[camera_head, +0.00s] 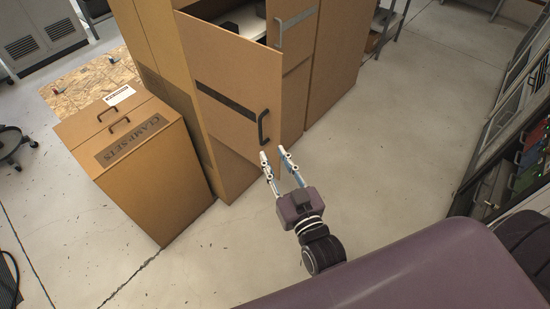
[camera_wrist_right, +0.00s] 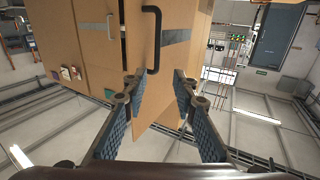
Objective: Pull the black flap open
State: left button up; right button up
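The flap looks like a tan cabinet door (camera_head: 233,75) with a dark stripe and a black bar handle (camera_head: 262,127). It stands out at an angle from the cabinet, and part of the inside shows above its top edge. In the right wrist view the black handle (camera_wrist_right: 156,40) is ahead, beyond the fingertips. My right gripper (camera_head: 272,152) is open and empty, just below and in front of the handle, apart from it. Its spread fingers also show in the right wrist view (camera_wrist_right: 159,85). My left gripper is not in view.
A tan box labelled CLAMP SETS (camera_head: 150,165) stands left of the cabinet. A second door with a grey handle (camera_head: 296,27) is to the right of the flap. An equipment rack (camera_head: 510,130) lines the right side. The floor (camera_head: 400,130) between is clear.

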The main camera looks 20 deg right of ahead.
jog(key=shift+m, duration=0.4)
jog(key=c, duration=0.5)
jog(key=shift+d+f+m, duration=0.1)
jog(key=shift+d+m, duration=0.05)
jog(key=shift+m, duration=0.75)
grip_shut()
jog(key=shift+w+d+f+m+p, duration=0.1)
jog(key=shift+w+d+f+m, duration=0.2)
jog(key=shift+w+m, duration=1.9)
jog(key=shift+w+d+f+m+p, duration=0.25)
jog(key=shift+w+m, duration=1.05)
jog(key=shift+m, duration=1.75)
jog(key=shift+w+d+f+m, duration=0.25)
jog(key=shift+w+d+m, duration=0.25)
jog(key=shift+w+m, duration=1.7)
jog(key=shift+s+m, duration=0.45)
